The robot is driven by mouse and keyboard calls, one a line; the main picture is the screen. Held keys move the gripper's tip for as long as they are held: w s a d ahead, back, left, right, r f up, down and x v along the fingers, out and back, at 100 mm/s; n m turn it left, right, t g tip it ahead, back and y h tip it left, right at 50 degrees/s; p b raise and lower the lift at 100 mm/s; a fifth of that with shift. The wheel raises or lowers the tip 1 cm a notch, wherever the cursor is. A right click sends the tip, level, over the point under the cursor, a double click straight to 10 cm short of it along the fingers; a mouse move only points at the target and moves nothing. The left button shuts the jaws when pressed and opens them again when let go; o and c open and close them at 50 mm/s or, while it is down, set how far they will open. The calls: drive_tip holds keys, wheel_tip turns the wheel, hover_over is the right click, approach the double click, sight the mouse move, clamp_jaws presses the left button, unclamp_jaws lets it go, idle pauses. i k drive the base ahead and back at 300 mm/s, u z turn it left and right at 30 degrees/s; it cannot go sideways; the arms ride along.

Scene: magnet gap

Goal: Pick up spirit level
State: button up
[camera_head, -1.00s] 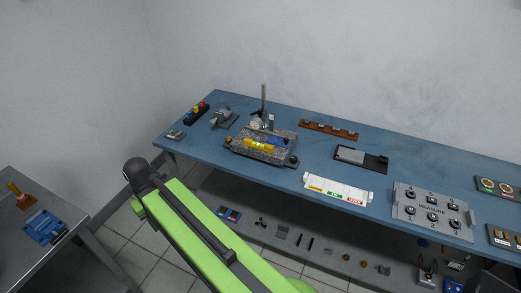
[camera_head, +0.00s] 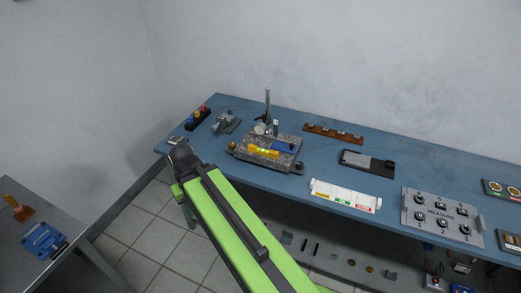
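The yellow spirit level (camera_head: 263,152) lies on a speckled grey granite plate (camera_head: 247,160) on the blue bench. It is near the front edge of the plate, with a blue block (camera_head: 283,145) behind it. My green arm reaches up from the bottom of the view, and its dark end joint stands left of the plate, by the bench's front left edge. No gripper fingers show, so I cannot see whether my gripper holds anything.
A gauge stand (camera_head: 267,112) with an upright post rises behind the level. A grey vise-like tool (camera_head: 227,123) stands left of it. A lower shelf runs under the blue bench (camera_head: 320,165); another table (camera_head: 28,215) stands at left.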

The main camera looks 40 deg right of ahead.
sight(252, 148)
drive_tip(key=i, duration=0.9)
